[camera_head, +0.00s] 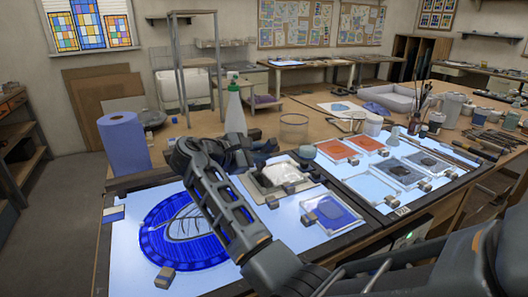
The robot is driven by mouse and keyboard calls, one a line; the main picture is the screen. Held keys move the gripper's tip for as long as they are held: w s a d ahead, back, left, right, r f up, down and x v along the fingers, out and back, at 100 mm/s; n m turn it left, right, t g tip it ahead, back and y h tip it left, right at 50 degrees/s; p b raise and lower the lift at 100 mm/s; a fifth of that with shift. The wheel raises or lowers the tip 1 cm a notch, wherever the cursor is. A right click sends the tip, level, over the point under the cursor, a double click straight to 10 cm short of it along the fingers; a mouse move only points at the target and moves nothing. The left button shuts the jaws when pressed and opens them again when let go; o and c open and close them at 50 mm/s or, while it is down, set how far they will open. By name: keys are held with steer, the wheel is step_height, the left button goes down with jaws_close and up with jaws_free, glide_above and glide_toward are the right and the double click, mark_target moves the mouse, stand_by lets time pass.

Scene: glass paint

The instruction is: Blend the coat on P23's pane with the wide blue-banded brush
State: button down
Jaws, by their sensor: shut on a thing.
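My gripper (264,154) is at the far end of my arm, over the back of the left light table, just behind a pale pane (262,185) with a whitish patch (288,174). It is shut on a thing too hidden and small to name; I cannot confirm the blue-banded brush. A blue pane (333,213) lies in front and right. On the right light table lie two orange panes (336,150) (364,142) and two dark-coated panes (400,171) (429,161). Pane labels are too small to read, so I cannot tell which is P23.
A round blue glass panel (185,228) lies at left, partly behind my arm. A blue paper roll (124,142), a spray bottle (235,110) and a glass jar (294,128) stand behind the light tables. Small blocks sit beside the panes. Jars and brushes (421,100) crowd the right.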

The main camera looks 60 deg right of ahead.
steer(key=shift+w+a+r, duration=0.1)
steer(key=shift+w+a, duration=0.35)
steer(key=shift+a, duration=0.3)
steer(key=shift+r, duration=2.5)
